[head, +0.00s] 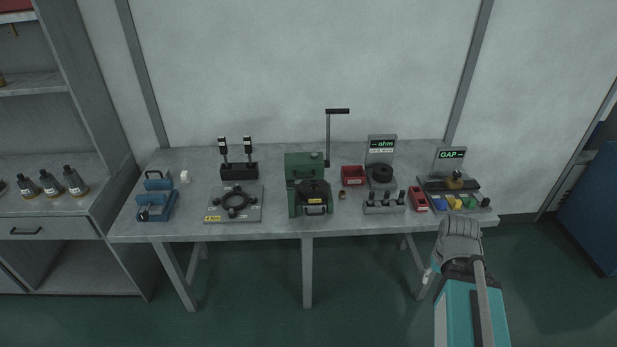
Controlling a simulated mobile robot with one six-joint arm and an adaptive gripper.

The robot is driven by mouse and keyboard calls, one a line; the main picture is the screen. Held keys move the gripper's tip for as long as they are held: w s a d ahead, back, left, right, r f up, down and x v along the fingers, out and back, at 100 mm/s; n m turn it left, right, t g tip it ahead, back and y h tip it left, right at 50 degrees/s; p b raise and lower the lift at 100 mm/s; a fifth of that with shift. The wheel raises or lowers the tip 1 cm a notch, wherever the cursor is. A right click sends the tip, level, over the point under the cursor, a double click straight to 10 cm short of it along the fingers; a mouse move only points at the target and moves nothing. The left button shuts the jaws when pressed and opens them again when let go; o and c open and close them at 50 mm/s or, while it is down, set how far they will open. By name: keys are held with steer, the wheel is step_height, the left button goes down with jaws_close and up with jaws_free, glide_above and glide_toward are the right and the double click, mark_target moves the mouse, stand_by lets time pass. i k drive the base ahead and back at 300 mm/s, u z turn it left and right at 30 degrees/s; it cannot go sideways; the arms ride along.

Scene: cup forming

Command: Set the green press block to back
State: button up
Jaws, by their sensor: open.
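The green press (304,166) stands on the table, a little right of its middle. Its upper green block carries a small knob and a dark bar on its front. A tall grey lever (328,140) with a black handle rises at its right side. A black round part (313,190) sits in front of the block, above a dark front face with a yellow label and a handle. Exactly how far forward or back the block sits is hard to tell from here. My arm rises at the lower right, in front of the table. My gripper's fingers do not show.
The grey table (270,232) also holds a blue fixture (157,203), a black ring fixture (236,203), a black stand (239,170), a red bin (353,175), an ohm display (382,143) and a GAP display (450,156). Shelves with bottles stand left. The table's front strip is clear.

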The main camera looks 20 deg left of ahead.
mark_target(298, 166)
steer(key=z, duration=0.45)
steer(key=k, duration=1.3)
steer(key=u, duration=0.65)
steer(key=i, duration=1)
steer(key=z, duration=0.05)
